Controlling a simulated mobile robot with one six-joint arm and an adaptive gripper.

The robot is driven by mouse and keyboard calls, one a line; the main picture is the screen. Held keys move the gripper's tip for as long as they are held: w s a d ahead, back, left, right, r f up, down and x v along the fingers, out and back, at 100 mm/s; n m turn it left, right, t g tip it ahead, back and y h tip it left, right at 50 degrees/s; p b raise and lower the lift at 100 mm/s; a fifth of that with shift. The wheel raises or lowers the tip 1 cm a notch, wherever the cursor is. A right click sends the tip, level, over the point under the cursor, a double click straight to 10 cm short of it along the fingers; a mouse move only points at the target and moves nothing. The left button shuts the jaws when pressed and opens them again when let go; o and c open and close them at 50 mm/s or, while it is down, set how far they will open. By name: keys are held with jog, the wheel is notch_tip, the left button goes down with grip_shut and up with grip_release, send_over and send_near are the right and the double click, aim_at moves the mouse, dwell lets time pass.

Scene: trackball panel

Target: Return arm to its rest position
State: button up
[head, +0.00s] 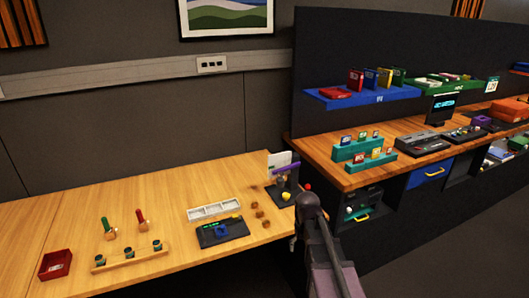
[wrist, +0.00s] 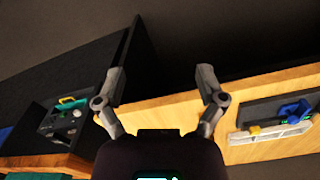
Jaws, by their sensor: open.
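My gripper (wrist: 162,74) is open in the wrist view, its two fingers spread wide with nothing between them. Bare wooden table surface shows beyond and below the fingers. In the head view my arm reaches up from the bottom, right of the table's right end; the gripper itself is hard to make out there. The dark trackball panel (head: 222,231) lies on the wooden table (head: 180,190), left of my arm and apart from it. Its blue part also shows at the right of the wrist view (wrist: 293,110).
A white compartment tray (head: 214,211) lies behind the panel, with several small brown blocks (head: 257,213) to the right. A red box (head: 55,265) and a wooden peg rack (head: 130,257) stand at left. A second desk (head: 350,178) with a dark partition (head: 400,45) stands close on the right.

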jog(key=s+a+r+p, duration=0.2)
jog(key=s, duration=0.8)
jog(key=shift+r, duration=0.25)
jog(key=shift+d, duration=0.1)
dwell(1.4)
